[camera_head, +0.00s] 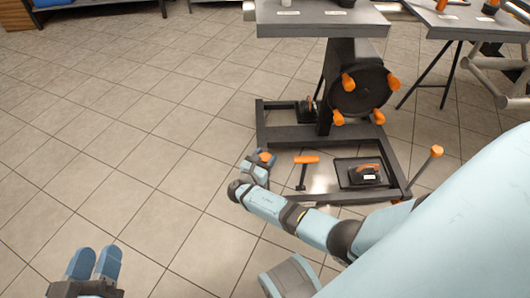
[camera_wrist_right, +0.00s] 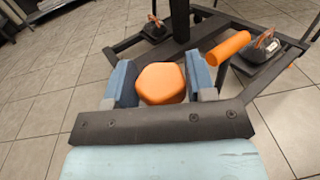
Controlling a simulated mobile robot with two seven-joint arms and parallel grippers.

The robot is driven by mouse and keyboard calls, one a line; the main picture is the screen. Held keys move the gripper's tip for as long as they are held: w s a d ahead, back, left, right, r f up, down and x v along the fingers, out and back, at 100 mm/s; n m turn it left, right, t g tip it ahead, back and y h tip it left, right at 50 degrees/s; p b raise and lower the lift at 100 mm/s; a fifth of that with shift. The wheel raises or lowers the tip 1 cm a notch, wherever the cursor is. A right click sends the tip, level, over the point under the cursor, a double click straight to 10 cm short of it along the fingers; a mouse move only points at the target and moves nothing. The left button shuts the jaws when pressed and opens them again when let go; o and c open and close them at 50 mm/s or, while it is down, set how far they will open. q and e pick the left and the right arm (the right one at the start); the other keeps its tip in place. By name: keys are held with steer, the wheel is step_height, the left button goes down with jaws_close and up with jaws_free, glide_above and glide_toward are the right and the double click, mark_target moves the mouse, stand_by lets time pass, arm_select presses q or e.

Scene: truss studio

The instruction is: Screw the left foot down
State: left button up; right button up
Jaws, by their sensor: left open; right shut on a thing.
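The left foot's orange knob (camera_wrist_right: 162,83) sits between the two blue fingers of my right gripper (camera_wrist_right: 160,86), which is shut on it. In the head view my right gripper (camera_head: 257,163) is at the near left corner of the dark base frame (camera_head: 262,128), with the orange knob (camera_head: 265,157) showing at its fingers. Whatever is under the knob is hidden. My left gripper (camera_head: 94,263) is open and empty over the floor at the lower left, far from the frame.
An orange T-handle (camera_head: 306,160) stands just right of the knob. A black block with an orange handle (camera_head: 364,174) lies inside the frame. Another orange-topped rod (camera_head: 437,151) rises at the right. A grey table top (camera_head: 320,18) is behind. The left floor is clear.

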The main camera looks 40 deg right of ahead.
arm_select(q)
steer(key=shift+r, duration=0.1)
arm_select(e)
steer(key=shift+d, duration=0.1)
steer(key=o, duration=0.9)
arm_select(q)
steer(key=shift+a+r, duration=0.1)
